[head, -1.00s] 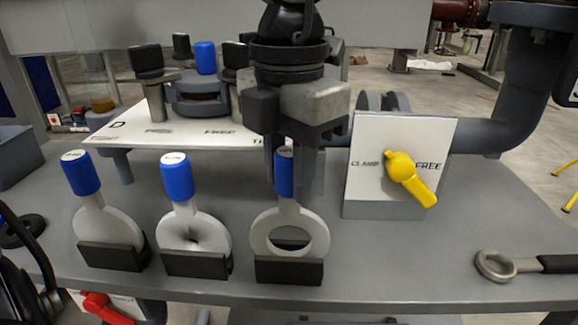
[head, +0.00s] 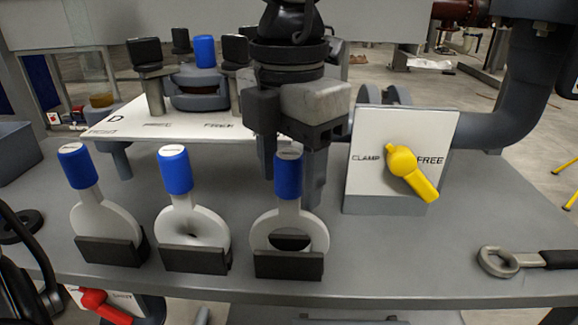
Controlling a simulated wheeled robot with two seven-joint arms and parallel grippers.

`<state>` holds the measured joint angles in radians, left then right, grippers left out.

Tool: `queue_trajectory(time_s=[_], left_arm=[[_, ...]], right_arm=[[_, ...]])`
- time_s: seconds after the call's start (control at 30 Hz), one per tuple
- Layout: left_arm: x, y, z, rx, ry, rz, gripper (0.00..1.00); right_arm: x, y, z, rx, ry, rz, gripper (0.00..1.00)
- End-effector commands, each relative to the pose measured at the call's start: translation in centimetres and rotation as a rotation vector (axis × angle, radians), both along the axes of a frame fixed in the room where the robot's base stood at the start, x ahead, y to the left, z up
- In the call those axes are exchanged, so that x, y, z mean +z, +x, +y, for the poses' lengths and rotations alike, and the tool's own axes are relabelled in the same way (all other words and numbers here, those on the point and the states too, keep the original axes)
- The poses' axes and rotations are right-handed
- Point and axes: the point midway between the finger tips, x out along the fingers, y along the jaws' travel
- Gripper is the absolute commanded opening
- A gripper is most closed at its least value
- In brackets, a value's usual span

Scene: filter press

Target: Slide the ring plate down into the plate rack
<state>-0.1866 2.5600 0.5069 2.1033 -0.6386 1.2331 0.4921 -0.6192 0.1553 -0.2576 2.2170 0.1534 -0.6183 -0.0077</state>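The ring plate (head: 259,240) is a light grey disc with a large hole and a blue handle (head: 288,177). It stands upright in the right-hand dark block of the plate rack (head: 289,266). My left gripper (head: 292,172) comes down from above, its fingers pointing down and spread wider than the handle. The handle shows whole in front of the fingers, and no grip on it is visible. My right gripper is not in view.
A solid plate (head: 98,220) and a small-hole plate (head: 207,228) stand in blocks to the left. A clamp panel (head: 372,182) with a yellow lever (head: 412,172) stands at right. A wrench (head: 508,261) lies near the right front edge. A white labelled board (head: 135,120) is behind.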

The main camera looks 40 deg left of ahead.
Motion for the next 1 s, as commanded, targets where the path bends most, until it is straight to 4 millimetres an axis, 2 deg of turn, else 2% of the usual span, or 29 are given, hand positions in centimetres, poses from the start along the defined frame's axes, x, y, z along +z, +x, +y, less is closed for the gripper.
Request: queue_trajectory(time_s=[0.23,0.37,0.47,0.8,1.0], left_arm=[[0.0,0.0,0.0,0.000,0.000,0.000,0.55],[1.0,0.1,0.0,0.001,0.001,-0.002,0.55],[2.6,0.1,0.0,0.002,-0.001,-0.004,0.55],[10.9,0.1,0.0,0.001,-0.002,-0.004,0.55],[14.4,0.0,0.0,0.000,-0.001,-0.002,0.55]], right_arm=[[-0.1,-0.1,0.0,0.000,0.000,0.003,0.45],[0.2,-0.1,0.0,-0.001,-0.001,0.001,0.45],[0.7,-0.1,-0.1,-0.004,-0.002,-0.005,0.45],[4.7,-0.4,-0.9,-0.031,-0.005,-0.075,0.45],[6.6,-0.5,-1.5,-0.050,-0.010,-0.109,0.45]])
